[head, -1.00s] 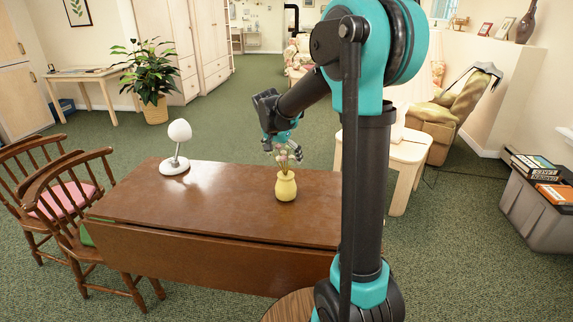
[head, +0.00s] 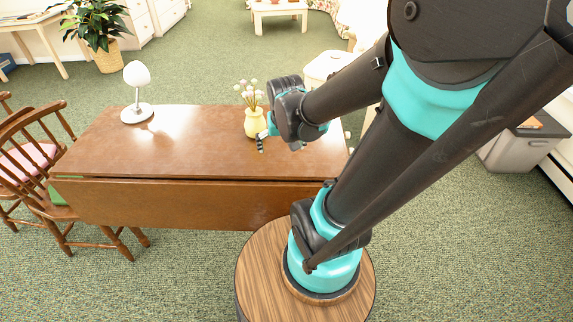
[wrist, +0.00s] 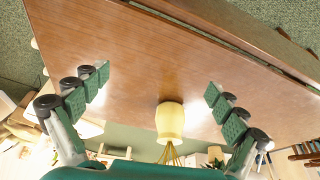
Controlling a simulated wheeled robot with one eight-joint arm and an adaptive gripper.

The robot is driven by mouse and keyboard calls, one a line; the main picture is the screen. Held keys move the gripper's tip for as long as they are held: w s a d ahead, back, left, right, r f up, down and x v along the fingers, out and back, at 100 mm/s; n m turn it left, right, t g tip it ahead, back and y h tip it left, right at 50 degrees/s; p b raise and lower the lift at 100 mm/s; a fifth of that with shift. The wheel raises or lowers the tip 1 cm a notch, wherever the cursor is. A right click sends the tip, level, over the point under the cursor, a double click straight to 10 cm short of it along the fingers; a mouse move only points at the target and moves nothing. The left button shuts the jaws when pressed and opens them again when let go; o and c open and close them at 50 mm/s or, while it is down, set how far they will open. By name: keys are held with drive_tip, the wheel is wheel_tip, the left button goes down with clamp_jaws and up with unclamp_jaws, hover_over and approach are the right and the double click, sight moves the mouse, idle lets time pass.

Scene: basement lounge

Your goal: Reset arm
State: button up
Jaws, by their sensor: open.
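My gripper (head: 280,142) is over the right part of the brown drop-leaf table, in front of and to the right of a yellow vase (head: 254,124) with pale flowers. In the wrist view my gripper (wrist: 158,92) has its two fingers spread wide, with nothing between the pads. The yellow vase (wrist: 170,120) stands on the table beyond the fingers, apart from both of them. The arm is bent and folded back toward my base. In the head view part of the gripper is hidden by its own wrist.
The brown table (head: 190,150) also holds a white lamp (head: 137,90) at its left. Wooden chairs (head: 45,190) stand at the left. A potted plant (head: 97,35) and a grey bin (head: 520,145) are farther off.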

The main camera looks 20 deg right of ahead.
drive_tip(key=s+f+n, duration=0.1)
drive_tip(key=s+f, duration=0.3)
drive_tip(key=s, duration=0.2)
drive_tip(key=shift+n+y, duration=0.3)
drive_tip(key=shift+n, duration=0.1)
drive_tip(key=shift+d, duration=0.1)
idle(0.5)
